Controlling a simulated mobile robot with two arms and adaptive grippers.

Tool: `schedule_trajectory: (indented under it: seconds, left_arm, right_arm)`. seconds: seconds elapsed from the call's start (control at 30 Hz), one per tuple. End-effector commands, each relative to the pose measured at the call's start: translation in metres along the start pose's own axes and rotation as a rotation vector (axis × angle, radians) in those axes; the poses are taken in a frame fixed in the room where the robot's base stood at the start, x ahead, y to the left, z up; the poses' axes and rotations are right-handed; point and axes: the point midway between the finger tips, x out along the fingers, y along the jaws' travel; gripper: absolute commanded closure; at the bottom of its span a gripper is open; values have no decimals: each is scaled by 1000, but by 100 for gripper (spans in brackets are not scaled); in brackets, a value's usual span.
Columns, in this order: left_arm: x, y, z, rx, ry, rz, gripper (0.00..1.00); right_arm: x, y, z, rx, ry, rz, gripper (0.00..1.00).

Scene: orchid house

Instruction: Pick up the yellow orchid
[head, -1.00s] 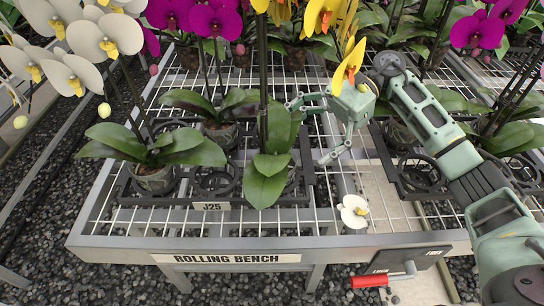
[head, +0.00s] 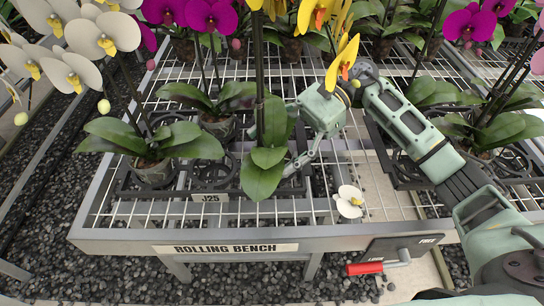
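The yellow orchid stands upright near the bench's front edge, its broad green leaves (head: 262,178) low and its dark stem (head: 259,70) rising to yellow blooms (head: 343,62) at the top of the head view. Its pot is mostly hidden by leaves and my gripper. My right gripper (head: 274,145) reaches in from the right at pot height. Its fingers look spread, the near one just right of the front leaf, the far one largely behind leaves and stem. I cannot tell whether they touch the pot. My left gripper is not in view.
A white orchid (head: 153,168) stands to the left in the same black tray, by the J25 label (head: 208,197). Purple orchids (head: 215,18) stand behind. A fallen white bloom (head: 349,201) lies on the mesh. A red-handled lever (head: 366,268) sits at the front edge.

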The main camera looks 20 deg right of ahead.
Motion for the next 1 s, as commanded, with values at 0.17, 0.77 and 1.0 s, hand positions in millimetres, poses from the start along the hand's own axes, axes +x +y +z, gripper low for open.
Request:
schedule_trajectory:
  seconds: [0.17, 0.77, 1.0]
  left_arm:
    - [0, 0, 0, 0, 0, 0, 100]
    - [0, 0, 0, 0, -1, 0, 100]
    - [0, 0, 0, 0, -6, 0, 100]
  right_arm:
    - [0, 0, -1, 2, 1, 2, 49]
    - [0, 0, 0, 2, 2, 2, 77]
    - [-8, -2, 18, -3, 2, 0, 77]
